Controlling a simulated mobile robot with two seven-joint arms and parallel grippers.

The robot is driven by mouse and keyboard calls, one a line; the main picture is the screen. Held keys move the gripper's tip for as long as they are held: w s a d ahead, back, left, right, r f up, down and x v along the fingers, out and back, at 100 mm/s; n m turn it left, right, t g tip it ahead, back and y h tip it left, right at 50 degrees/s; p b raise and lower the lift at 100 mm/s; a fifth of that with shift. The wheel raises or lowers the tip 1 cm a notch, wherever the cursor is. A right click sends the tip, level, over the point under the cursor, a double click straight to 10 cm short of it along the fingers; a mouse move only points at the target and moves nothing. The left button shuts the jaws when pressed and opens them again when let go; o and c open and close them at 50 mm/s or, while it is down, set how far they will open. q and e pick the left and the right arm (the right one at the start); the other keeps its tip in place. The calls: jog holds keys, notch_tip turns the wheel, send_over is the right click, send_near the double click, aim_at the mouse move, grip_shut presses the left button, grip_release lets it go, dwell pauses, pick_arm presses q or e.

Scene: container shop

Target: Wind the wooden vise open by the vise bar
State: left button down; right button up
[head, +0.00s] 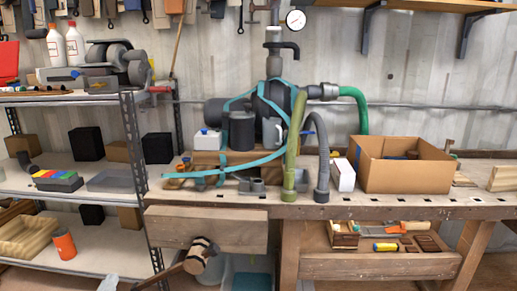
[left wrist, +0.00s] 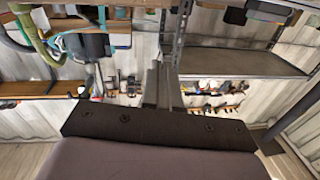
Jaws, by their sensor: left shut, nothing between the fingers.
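The wooden vise (head: 206,227) is on the front left of the workbench, a broad wooden jaw board seen from the front. Below it sits a round wood-and-black hub (head: 200,255). The wooden vise bar (head: 170,276) runs from the hub down and left, out of the frame. I cannot tell how wide the vise gap is. My left gripper shows in the left wrist view (left wrist: 162,74), its two fingers together with nothing between them. In the head view only a pale tip (head: 109,283) seems to show at the bottom edge, left of the bar and apart from it.
Metal shelving (head: 132,150) with boxes and bottles stands close on the left. The workbench (head: 400,206) carries a pump with hoses (head: 265,120) and an open cardboard box (head: 403,166). Tools lie on the lower shelf (head: 380,266). A blue bin (head: 250,284) is beneath the vise.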

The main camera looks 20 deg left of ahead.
pick_arm(q)
jog(key=shift+s+r+p, duration=0.35)
jog(key=shift+s+r, duration=0.15)
jog(key=shift+s, duration=0.2)
pick_arm(e)
jog(key=shift+s+a+r, duration=0.4)
jog(key=shift+s+r, duration=0.15)
jog(key=shift+r, duration=0.1)
pick_arm(q)
jog(key=shift+g, duration=0.3)
pick_arm(e)
jog(key=shift+y, duration=0.3)
